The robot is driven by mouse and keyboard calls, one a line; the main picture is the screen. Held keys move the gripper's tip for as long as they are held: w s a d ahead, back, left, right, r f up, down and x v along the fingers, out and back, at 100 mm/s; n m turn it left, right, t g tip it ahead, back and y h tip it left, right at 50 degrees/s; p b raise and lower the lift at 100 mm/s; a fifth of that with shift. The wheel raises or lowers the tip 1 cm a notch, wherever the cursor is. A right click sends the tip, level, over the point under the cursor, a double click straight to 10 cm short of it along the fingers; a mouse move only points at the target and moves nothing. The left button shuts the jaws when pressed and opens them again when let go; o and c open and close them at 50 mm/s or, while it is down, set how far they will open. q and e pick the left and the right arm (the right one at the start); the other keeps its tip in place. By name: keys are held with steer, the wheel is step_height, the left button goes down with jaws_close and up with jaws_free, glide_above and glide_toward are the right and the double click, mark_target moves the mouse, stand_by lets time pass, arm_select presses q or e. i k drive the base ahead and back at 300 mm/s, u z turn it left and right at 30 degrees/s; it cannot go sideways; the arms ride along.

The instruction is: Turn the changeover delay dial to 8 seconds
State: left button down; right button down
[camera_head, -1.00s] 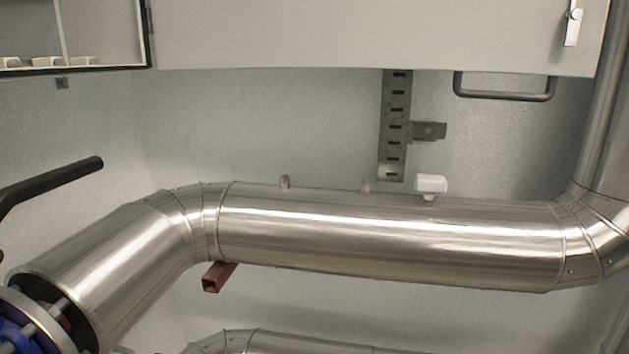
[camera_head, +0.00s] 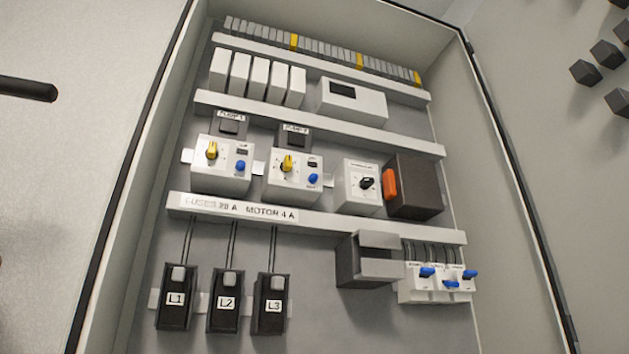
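An open control cabinet fills the head view. A small white relay module (camera_head: 359,187) with a black dial (camera_head: 367,183) sits in its middle row. It is probably the changeover delay dial, but its label and scale are too small to read. To its left are two white modules, each with a yellow dial (camera_head: 212,150) (camera_head: 287,163) and a blue button. Neither of my grippers shows in this view.
A dark block with an orange part (camera_head: 389,186) stands right beside the black-dial module. Fuse holders L1 (camera_head: 176,298), L2 and L3 hang below. Breakers with blue levers (camera_head: 451,284) are at lower right. The cabinet's side walls (camera_head: 135,180) bound the opening.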

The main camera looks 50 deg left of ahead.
mark_target(364, 183)
steer(key=u, duration=0.1)
steer(key=k, duration=0.35)
steer(key=u, duration=1.35)
